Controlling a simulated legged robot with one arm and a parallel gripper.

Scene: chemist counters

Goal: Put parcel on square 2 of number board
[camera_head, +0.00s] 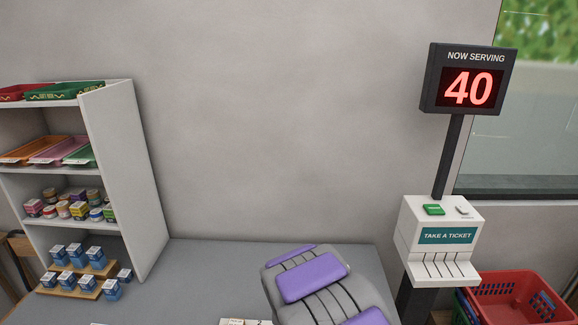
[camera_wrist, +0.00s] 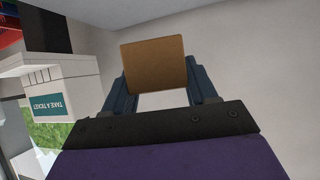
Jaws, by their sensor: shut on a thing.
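The parcel (camera_wrist: 154,66) is a plain brown block in the wrist view. My gripper (camera_wrist: 158,84) is shut on it, with a dark blue finger on each side. Wall and ticket machine show behind it in that view. In the head view my grey and purple arm covers the front middle of the counter, and the gripper and parcel are hidden. The number board (camera_head: 246,321) shows only as a thin white strip at the bottom edge, with a small "2" on it. The rest of the board is out of view or behind my arm.
A grey counter (camera_head: 200,265) runs along the wall, its back middle clear. A white shelf (camera_head: 122,175) with trays and small goods stands left, and blue-and-white boxes (camera_head: 75,282) stand on wooden steps. Right are a ticket machine (camera_head: 440,215), a "40" sign (camera_head: 468,88) and a red basket (camera_head: 515,295).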

